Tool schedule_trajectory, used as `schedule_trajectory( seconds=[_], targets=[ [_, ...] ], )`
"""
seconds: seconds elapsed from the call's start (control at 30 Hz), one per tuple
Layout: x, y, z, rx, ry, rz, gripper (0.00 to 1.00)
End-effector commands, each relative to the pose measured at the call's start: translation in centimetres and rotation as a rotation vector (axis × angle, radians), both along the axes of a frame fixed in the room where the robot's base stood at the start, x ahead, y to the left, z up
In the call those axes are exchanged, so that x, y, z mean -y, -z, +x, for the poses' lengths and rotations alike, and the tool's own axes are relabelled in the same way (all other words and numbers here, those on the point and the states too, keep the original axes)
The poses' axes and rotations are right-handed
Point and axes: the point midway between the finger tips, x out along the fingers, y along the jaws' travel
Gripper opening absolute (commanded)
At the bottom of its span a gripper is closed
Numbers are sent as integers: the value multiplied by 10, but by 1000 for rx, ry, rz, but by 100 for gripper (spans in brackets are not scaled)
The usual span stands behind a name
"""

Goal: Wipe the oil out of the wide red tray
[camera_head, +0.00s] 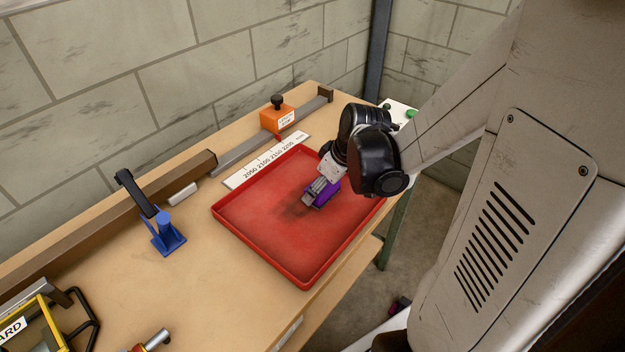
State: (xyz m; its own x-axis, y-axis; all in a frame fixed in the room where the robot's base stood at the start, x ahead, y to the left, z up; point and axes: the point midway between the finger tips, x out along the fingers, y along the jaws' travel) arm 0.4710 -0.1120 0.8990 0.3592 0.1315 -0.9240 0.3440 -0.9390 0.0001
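The wide red tray (318,252) lies on the wooden bench, with a raised rim all round. A dark smeared oil patch (294,209) shows on its floor near the middle, fading toward the front. My gripper (316,195) reaches down into the tray from the right, just beside the dark patch. Its grey fingers are around a purple block-like thing (330,195), probably a wiping pad. The pad is low at the tray floor; whether it touches cannot be told. My gripper and wrist hide part of the tray's far right side.
Behind the tray are a number scale (266,162), a metal rail and an orange stop block (277,119). A blue clamp-like stand (165,232) stands to the left. A yellow-framed guard (35,325) is at the lower left. The bench left of the tray has free room.

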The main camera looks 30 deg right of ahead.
Motion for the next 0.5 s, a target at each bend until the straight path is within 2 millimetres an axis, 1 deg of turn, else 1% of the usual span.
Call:
schedule_trajectory(
  seconds=[0.27, 0.37, 0.5],
  targets=[
    [-6, 3, 14, 0, -1, 1, 38],
    [-7, 3, 13, 0, -1, 1, 39],
    [-15, 3, 10, -1, -4, 0, 39]
  ],
)
